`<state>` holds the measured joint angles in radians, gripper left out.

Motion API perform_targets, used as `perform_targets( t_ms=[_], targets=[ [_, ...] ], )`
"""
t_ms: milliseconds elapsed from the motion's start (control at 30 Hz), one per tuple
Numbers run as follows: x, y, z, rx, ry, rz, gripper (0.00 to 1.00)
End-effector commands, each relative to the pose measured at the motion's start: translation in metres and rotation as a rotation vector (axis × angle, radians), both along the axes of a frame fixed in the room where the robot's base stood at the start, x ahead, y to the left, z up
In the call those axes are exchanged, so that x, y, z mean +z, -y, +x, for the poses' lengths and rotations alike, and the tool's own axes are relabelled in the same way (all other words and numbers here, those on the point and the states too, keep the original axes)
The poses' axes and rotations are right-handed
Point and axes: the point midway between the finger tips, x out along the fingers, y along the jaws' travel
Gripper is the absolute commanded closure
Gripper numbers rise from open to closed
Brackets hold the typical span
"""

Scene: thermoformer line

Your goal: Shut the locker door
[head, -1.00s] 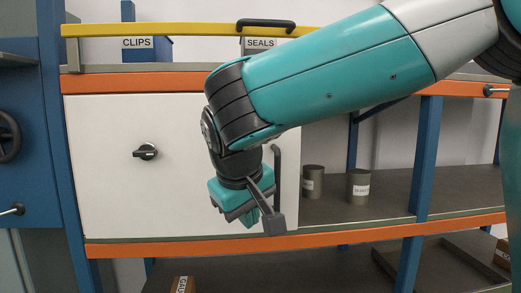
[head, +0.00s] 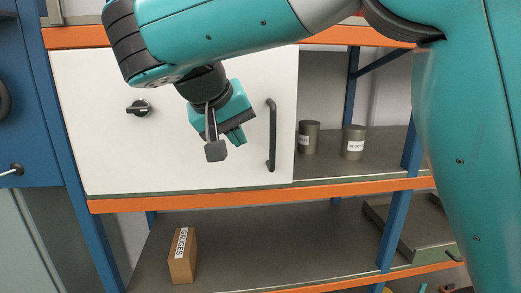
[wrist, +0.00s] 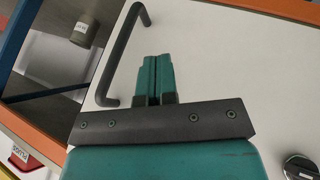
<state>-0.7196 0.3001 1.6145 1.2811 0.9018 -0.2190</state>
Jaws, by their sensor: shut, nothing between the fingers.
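The white locker door (head: 90,150) fills the left bay of the upper shelf in the head view. It looks flat against the frame, but I cannot tell from here whether it is fully shut. It carries a dark upright bar handle (head: 272,145) near its right edge and a dark round knob (head: 139,107) at left. The knob (wrist: 299,166) shows at lower right.
Two grey canisters (head: 309,138) (head: 353,143) stand on the open shelf right of the door. A brown GAUGES box (head: 182,256) sits on the lower shelf. Orange beams (head: 240,195) and blue posts (head: 395,230) frame the bays. A blue cabinet (head: 22,130) stands at left.

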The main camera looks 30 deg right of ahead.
Motion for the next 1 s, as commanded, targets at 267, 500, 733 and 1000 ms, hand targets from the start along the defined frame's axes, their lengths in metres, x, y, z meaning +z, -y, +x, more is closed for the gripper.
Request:
perform_targets(
  t_ms=[267,500,733,1000],
  targets=[
    [-0.011,0.038,0.002,-0.002,0.0,0.001,1.0],
    [-0.012,0.048,0.001,-0.001,0.0,0.002,1.0],
    [-0.013,0.048,0.001,-0.001,0.0,0.002,1.0],
    [-0.013,0.049,-0.003,0.018,0.001,0.001,1.0]
  ],
)
